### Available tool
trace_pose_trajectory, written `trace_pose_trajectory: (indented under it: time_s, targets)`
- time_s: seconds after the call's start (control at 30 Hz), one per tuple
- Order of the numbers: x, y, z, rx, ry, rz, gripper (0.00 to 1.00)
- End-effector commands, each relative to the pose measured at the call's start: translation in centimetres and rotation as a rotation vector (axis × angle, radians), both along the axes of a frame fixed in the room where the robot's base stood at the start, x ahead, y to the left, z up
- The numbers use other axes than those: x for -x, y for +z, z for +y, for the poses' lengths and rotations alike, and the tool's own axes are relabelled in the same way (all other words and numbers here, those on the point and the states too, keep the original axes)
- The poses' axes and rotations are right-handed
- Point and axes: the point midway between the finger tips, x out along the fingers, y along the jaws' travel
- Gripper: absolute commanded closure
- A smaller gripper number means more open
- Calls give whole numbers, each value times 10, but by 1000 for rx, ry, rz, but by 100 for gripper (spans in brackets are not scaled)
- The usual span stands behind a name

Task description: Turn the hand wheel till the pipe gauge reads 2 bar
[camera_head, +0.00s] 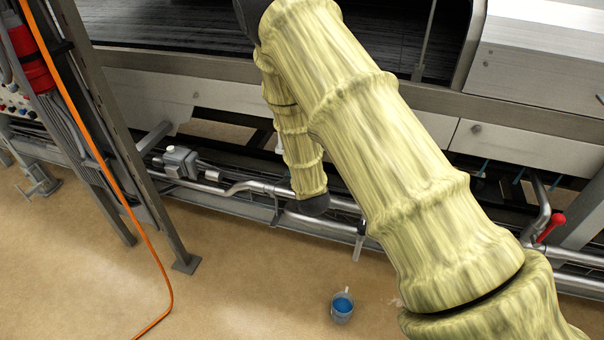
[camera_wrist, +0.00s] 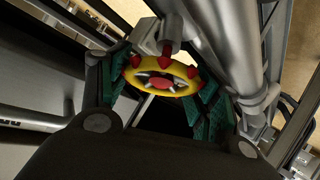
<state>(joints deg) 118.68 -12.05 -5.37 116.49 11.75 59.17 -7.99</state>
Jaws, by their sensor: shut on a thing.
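The hand wheel (camera_wrist: 187,71), yellow with red knobs and a red centre, shows in the wrist view on the end of a grey fitting beside thick silver pipes. My gripper (camera_wrist: 164,80) is shut on the wheel, with green-padded fingers on its left and right sides. In the head view my arm, in a pale yellow sleeve, reaches down over the pipes and hides the wheel and the fingers. I cannot make out the pipe gauge or its reading in either view.
Silver pipes (camera_head: 245,187) run low along the machine. A red-handled lever (camera_head: 551,228) is at the right. A bucket with blue contents (camera_head: 342,308) stands on the floor. An orange hose (camera_head: 108,178) hangs at the left by a steel post. The floor in front is mostly clear.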

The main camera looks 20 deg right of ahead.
Motion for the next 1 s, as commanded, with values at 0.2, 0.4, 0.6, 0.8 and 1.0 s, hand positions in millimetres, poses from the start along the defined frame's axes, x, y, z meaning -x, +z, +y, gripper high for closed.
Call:
trace_pose_trajectory:
  time_s: [0.2,0.4,0.6,0.8,1.0]
  targets:
    - [1,-2,0,0,-1,3,31]
    - [1,-1,0,0,-1,2,14]
    - [1,-1,0,-1,-1,1,14]
    - [9,5,2,0,0,0,14]
    - [38,19,6,0,0,1,14]
